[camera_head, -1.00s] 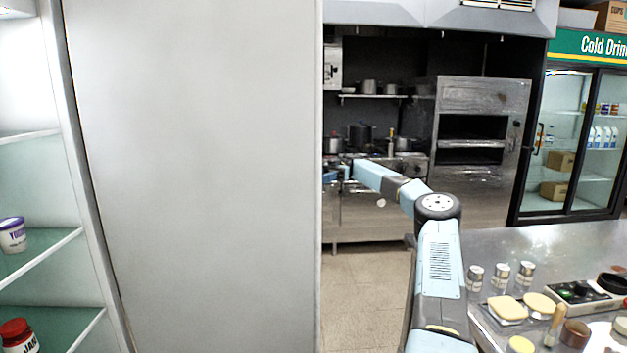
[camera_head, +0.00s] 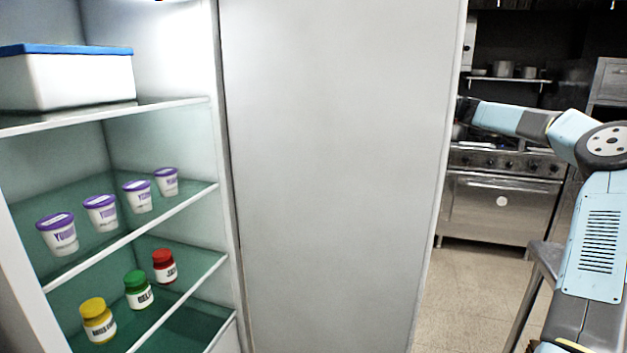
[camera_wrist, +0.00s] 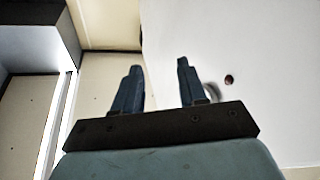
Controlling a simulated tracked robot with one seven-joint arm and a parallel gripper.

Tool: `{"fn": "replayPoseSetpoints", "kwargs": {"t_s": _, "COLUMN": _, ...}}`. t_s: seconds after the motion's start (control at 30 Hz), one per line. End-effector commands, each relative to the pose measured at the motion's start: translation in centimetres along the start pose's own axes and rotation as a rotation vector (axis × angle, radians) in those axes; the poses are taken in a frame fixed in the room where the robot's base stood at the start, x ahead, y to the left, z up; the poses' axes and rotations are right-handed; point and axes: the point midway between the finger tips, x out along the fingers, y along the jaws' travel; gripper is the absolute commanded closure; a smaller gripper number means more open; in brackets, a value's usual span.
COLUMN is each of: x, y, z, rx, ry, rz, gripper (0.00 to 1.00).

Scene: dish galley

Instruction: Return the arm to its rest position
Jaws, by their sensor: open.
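My arm (camera_head: 598,235) rises at the right of the head view, bends at a round dark joint, and reaches left toward the open fridge door (camera_head: 340,170). Its far end is cut off from sight behind the door's right edge. In the wrist view my gripper (camera_wrist: 160,85) is open, with two dark blue fingers apart and nothing between them. A pale flat panel (camera_wrist: 240,50) with a small dark round spot lies beyond the right finger. I cannot tell how far it is from the fingers.
The open fridge at left has glass shelves with several yogurt cups (camera_head: 101,213), a yellow jar (camera_head: 97,320), a green jar (camera_head: 138,290), a red jar (camera_head: 165,266) and a white box with a blue lid (camera_head: 68,78). A stove (camera_head: 500,195) stands behind. Bare floor (camera_head: 470,290) shows between.

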Motion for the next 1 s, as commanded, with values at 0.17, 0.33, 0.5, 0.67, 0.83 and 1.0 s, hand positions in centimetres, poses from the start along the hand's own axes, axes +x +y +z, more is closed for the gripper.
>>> {"fn": "replayPoseSetpoints", "kwargs": {"t_s": 0.17, "x": 2.4, "y": 3.4, "z": -2.8, "rx": -0.117, "ry": -0.065, "rz": 0.239, "gripper": 0.59}}
{"fn": "replayPoseSetpoints", "kwargs": {"t_s": 0.33, "x": 2.8, "y": 6.4, "z": -4.7, "rx": -0.216, "ry": -0.171, "rz": 0.477, "gripper": 0.59}}
{"fn": "replayPoseSetpoints", "kwargs": {"t_s": 0.5, "x": 1.4, "y": 8.4, "z": -6.2, "rx": -0.293, "ry": -0.321, "rz": 0.706, "gripper": 0.59}}
{"fn": "replayPoseSetpoints", "kwargs": {"t_s": 0.67, "x": -0.7, "y": 8.9, "z": -7.1, "rx": -0.334, "ry": -0.492, "rz": 0.898, "gripper": 0.59}}
{"fn": "replayPoseSetpoints", "kwargs": {"t_s": 0.83, "x": -3.7, "y": 7.9, "z": -8.0, "rx": -0.343, "ry": -0.688, "rz": 1.077, "gripper": 0.59}}
{"fn": "replayPoseSetpoints", "kwargs": {"t_s": 1.0, "x": -6.9, "y": 5.6, "z": -9.1, "rx": -0.318, "ry": -0.871, "rz": 1.220, "gripper": 0.59}}
